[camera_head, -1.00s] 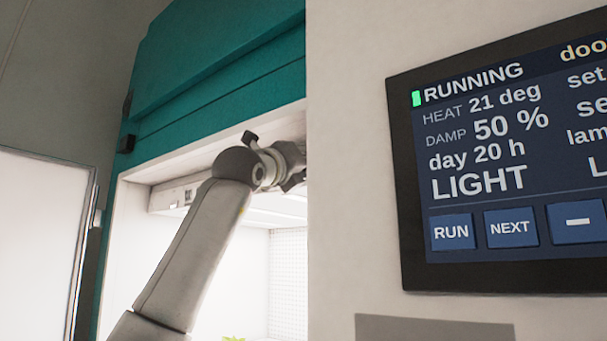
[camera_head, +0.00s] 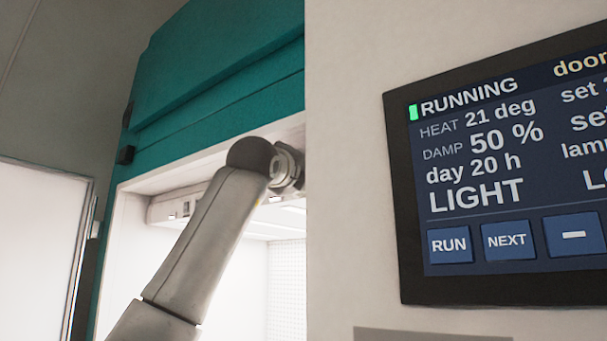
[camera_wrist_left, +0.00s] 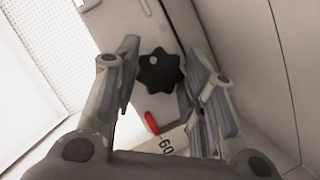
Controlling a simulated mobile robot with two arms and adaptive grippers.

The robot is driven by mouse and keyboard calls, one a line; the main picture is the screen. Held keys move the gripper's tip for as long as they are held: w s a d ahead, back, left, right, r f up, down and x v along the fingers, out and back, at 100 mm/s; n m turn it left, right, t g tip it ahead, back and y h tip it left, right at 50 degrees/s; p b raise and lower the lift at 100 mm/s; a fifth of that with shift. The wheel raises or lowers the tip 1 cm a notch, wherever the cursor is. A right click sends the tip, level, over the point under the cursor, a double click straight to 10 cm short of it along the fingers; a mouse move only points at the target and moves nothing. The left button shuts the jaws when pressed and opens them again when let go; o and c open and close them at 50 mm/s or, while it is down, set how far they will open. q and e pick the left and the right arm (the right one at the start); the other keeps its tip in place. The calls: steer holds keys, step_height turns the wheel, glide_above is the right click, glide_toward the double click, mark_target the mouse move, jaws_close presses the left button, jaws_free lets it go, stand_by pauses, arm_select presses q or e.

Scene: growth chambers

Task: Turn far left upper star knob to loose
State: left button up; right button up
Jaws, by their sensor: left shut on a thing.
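A black star knob (camera_wrist_left: 159,72) with a pale dot near its top shows in the left wrist view, on a light grey bar. My left gripper (camera_wrist_left: 158,76) has one finger on each side of the knob and is shut on it. In the head view my left arm reaches up into the lit chamber opening, and its gripper end (camera_head: 290,168) is partly cut off by the pale wall. The knob is hidden in the head view. My right gripper is in neither view.
A control screen (camera_head: 510,180) reading RUNNING is on the pale wall at right. The teal chamber top (camera_head: 225,75) is above the arm. A white panel (camera_head: 40,255) stands at left.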

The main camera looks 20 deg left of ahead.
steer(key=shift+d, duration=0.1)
arm_select(q)
steer(key=o, duration=1)
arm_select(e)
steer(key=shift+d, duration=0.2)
arm_select(q)
steer(key=shift+s, duration=0.15)
steer(key=v, duration=1.1)
steer(key=shift+s+f, duration=0.15)
steer(key=shift+s, duration=0.2)
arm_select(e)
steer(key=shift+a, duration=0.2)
